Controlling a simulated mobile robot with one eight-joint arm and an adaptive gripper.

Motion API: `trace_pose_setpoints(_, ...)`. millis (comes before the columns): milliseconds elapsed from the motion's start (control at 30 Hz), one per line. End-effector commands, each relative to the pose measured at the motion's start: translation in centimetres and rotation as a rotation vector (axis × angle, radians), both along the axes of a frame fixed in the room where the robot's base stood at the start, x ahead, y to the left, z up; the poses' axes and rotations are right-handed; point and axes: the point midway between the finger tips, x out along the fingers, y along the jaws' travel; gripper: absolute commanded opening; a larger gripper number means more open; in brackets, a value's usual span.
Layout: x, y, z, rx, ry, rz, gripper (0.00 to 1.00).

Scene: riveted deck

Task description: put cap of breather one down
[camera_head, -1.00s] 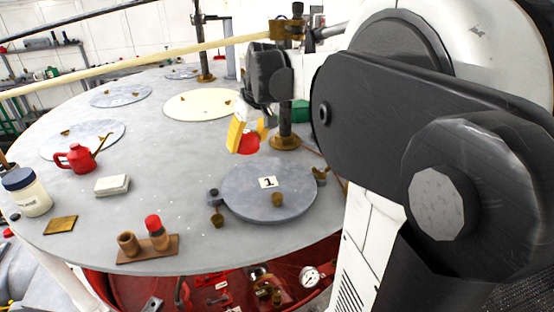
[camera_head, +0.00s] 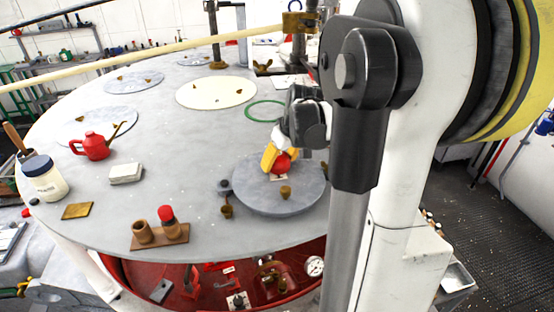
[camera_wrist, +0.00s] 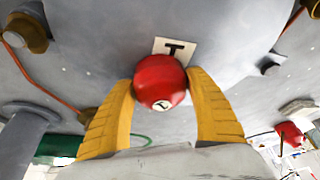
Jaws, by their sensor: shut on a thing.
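A round red cap (camera_head: 281,164) with a small pale label on its face is between the yellow fingers of my gripper (camera_wrist: 160,100); it also shows in the wrist view (camera_wrist: 158,76). My gripper is shut on it. In the head view, they are over the far part of the round grey lid (camera_head: 255,201), partly hiding its white number card (camera_head: 278,178). The card also shows just past the cap in the wrist view (camera_wrist: 175,47). The gap between cap and lid is hard to judge. I cannot tell which fitting is breather one.
A brass fitting (camera_head: 286,192) stands on the lid, with a clamp (camera_head: 226,208) at its left edge. A wooden block (camera_head: 178,235) holding a red-topped piece is nearer the front. A green ring (camera_head: 266,101) lies behind.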

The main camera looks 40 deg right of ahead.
Motion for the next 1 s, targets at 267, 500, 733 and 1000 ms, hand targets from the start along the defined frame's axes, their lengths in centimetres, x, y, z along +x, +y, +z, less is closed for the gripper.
trace_pose_setpoints(267,0.0,0.0,-0.3,0.0,0.0,0.0,0.33)
trace_pose_setpoints(500,0.0,0.0,-0.2,0.0,0.0,0.0,0.85)
trace_pose_setpoints(733,0.0,0.0,0.1,0.0,0.0,0.0,0.85)
trace_pose_setpoints(1000,-1.8,0.3,4.2,0.001,0.0,-0.002,0.85)
